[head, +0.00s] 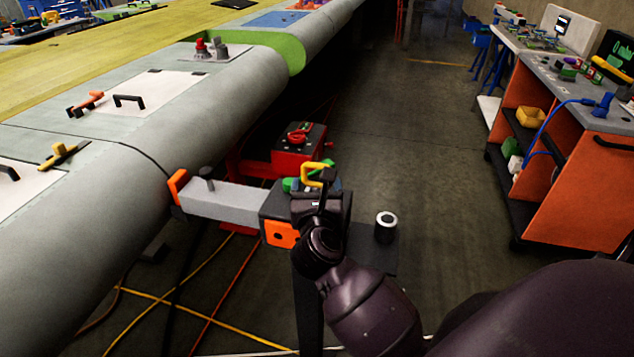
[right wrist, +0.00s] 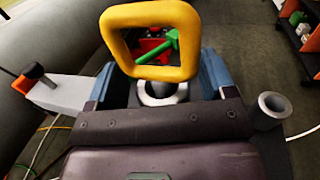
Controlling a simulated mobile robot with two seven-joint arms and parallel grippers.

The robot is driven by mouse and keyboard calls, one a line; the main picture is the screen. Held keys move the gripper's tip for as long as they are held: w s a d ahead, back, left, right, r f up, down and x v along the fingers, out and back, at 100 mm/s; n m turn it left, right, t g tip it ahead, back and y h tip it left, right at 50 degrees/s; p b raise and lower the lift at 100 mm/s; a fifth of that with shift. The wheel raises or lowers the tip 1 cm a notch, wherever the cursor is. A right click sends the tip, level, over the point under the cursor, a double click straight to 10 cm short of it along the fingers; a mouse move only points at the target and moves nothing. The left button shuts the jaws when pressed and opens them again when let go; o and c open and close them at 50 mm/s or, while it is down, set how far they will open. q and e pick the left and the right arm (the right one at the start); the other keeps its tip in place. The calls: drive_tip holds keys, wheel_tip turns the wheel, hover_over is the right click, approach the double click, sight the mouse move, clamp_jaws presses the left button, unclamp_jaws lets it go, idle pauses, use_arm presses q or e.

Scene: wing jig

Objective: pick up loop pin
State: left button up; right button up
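The loop pin is a yellow squared loop (head: 314,172) at the outer end of the grey jig arm. In the right wrist view the loop (right wrist: 112,38) stands large and close, just above a grey ring (right wrist: 182,93). I see no finger touching the loop. In the head view this gripper (head: 316,190) is partly hidden by my wrist. My left gripper is not in view.
The grey jig arm (head: 235,203) with orange ends juts from the wing (head: 75,225). A black cup with a pale rim (head: 386,228) stands right of the gripper. A red box (head: 299,145) lies behind. An orange cart (head: 575,190) stands right; the floor between is clear.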

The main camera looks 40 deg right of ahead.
drive_tip(key=c, duration=0.6)
drive_tip(key=shift+c, duration=0.2)
drive_tip(key=shift+r, duration=0.1)
